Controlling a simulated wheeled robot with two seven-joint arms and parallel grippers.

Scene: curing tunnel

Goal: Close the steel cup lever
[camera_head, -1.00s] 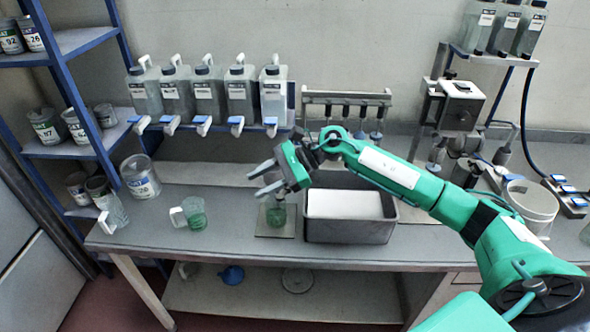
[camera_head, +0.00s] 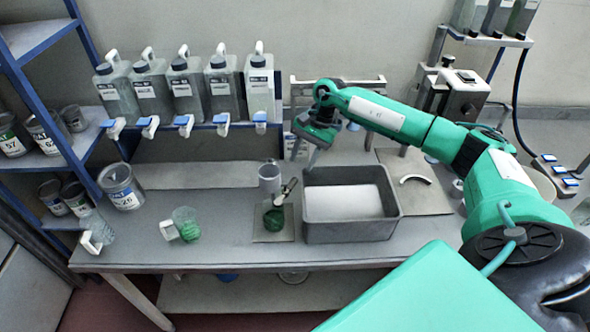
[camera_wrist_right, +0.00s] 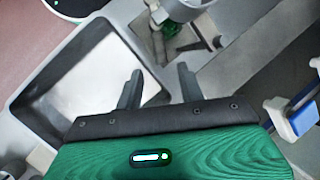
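A grey, steel-looking cup (camera_head: 269,179) stands on the bench behind a small plate (camera_head: 262,236). A pale lever-like piece (camera_head: 289,186) rises at a slant beside it, above a green-filled vessel (camera_head: 273,219) on the plate. I cannot tell whether the lever belongs to the cup. The green vessel also shows at the top of the right wrist view (camera_wrist_right: 171,27). My left gripper is out of view.
A grey bin (camera_head: 393,226) sits right of the plate, close to my right gripper. Several jugs (camera_head: 186,90) with blue-lever taps line the shelf behind. A mug with green contents (camera_head: 186,224) stands on the left. The bench front edge is clear.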

